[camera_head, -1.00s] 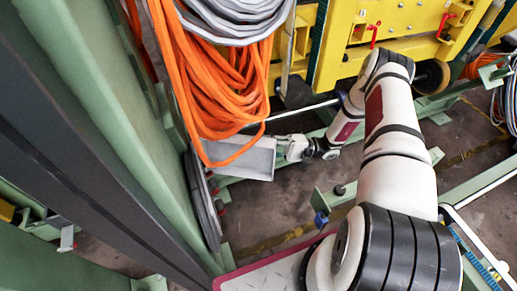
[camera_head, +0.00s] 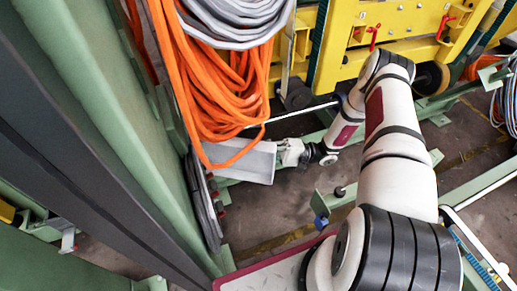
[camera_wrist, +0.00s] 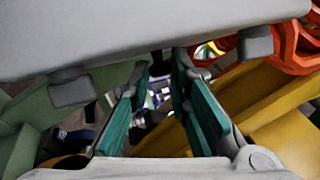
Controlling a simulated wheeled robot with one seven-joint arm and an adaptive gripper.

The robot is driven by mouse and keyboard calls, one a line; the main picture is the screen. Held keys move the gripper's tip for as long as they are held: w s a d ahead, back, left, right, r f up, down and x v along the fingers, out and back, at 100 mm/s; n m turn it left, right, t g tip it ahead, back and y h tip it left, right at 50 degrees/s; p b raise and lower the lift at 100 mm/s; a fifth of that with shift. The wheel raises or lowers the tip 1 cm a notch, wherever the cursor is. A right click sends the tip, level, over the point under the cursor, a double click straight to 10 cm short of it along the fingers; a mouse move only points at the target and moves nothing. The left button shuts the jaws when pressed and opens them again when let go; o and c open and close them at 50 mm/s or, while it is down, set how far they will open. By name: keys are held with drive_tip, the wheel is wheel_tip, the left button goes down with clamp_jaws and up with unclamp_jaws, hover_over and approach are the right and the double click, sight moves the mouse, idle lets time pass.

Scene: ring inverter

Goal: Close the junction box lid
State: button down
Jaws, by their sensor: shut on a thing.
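The junction box lid appears to be the flat grey panel (camera_head: 250,163) beside the orange cables in the head view. Its upper left part is hidden behind them. My gripper (camera_head: 281,153) is at the panel's right edge and is shut on it. In the wrist view, the grey panel (camera_wrist: 150,32) spans the top, close to the camera. My gripper's teal-padded fingers (camera_wrist: 161,75) reach up to its lower side with a narrow gap between them. The exact contact is hidden. The box itself cannot be made out.
Orange cables (camera_head: 210,90) and a grey cable coil (camera_head: 235,25) hang above the panel. A green wall (camera_head: 110,110) stands at left. Yellow machinery (camera_head: 400,40) is behind my arm. Green floor rails (camera_head: 470,190) run at right.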

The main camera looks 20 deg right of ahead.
sight(259, 170)
drive_tip(key=s+p, duration=0.1)
drive_tip(key=s+a+t, duration=0.1)
drive_tip(key=s, duration=0.1)
drive_tip(key=s+a+m+t+p, duration=0.1)
drive_tip(key=s, duration=0.1)
drive_tip(key=shift+s+r+h+p, duration=0.1)
drive_tip(key=shift+s+h+p, duration=0.05)
drive_tip(key=shift+h+p, duration=0.2)
drive_tip(key=shift+s+a, duration=0.2)
drive_tip(key=shift+s, duration=0.15)
drive_tip(key=c, duration=1.5)
unclamp_jaws()
